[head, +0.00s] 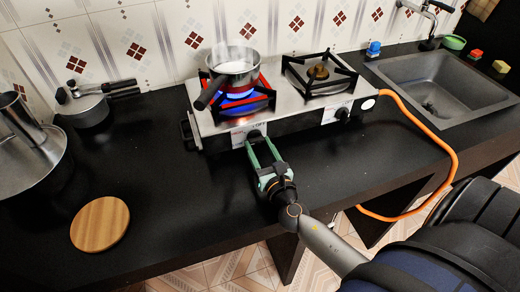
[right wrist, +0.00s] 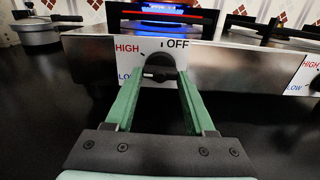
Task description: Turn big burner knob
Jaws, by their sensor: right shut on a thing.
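A two-burner stove (head: 280,108) stands on the black counter. Its left burner shows a blue flame under a small steaming pot (head: 236,66). The knob of this burner (right wrist: 160,68) is black and round, on a white plate marked HIGH, LOW and OFF. My right gripper (head: 261,152) is at the stove's front, with its green fingers on either side of the knob. In the right wrist view the fingers (right wrist: 158,80) are shut on the knob, their tips at its sides. The second knob (head: 342,114) is at the right. My left gripper is not in view.
An orange hose (head: 455,160) runs from the stove's right end over the counter edge. A sink (head: 440,90) is at the right. A wooden disc (head: 100,224), a pressure cooker (head: 84,106) and a large metal pot (head: 30,160) are at the left. The counter between them and the stove is clear.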

